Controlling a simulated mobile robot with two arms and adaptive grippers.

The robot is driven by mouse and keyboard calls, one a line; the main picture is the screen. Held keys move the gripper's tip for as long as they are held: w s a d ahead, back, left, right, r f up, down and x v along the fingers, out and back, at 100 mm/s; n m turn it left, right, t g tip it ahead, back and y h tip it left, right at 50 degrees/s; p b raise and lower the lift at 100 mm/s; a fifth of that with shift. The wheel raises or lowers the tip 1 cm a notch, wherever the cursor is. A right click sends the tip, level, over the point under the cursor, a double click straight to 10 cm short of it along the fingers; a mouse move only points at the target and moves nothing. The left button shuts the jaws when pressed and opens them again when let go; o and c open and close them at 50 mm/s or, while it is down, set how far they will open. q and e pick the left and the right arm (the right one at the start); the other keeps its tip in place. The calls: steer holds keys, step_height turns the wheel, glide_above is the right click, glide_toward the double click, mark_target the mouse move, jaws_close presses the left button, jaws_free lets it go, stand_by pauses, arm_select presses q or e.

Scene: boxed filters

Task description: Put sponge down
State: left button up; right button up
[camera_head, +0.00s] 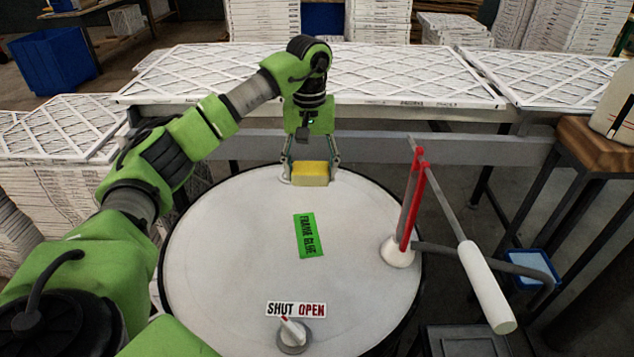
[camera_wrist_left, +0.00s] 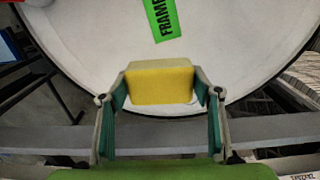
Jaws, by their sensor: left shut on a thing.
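The yellow sponge (camera_head: 311,169) is at the far edge of the round white drum top (camera_head: 230,230). My left gripper (camera_head: 311,176) is shut on it, with one finger on each side. In the left wrist view the sponge (camera_wrist_left: 160,82) sits between the teal finger pads of the left gripper (camera_wrist_left: 160,88), over the rim of the drum top (camera_wrist_left: 90,45). I cannot tell whether the sponge touches the drum top or hangs just above it. My right gripper is not in view.
A green label (camera_head: 305,235) lies mid-drum. A shut/open knob (camera_head: 292,333) is at the front. A red-and-white lever (camera_head: 485,285) stands at the right. A table with white filters (camera_head: 400,75) is behind the drum. The drum's left side is clear.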

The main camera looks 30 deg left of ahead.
arm_select(q)
glide_above(316, 196)
step_height(316, 196, down, 4)
steer(key=shift+s+f+p, duration=0.1)
steer(key=shift+p, duration=0.25)
step_height(316, 196, down, 3)
steer(key=shift+f+p, duration=0.1)
steer(key=shift+p, duration=0.5)
steer(key=shift+f, duration=0.2)
steer(key=o, duration=1.1)
steer(key=shift+c, duration=0.2)
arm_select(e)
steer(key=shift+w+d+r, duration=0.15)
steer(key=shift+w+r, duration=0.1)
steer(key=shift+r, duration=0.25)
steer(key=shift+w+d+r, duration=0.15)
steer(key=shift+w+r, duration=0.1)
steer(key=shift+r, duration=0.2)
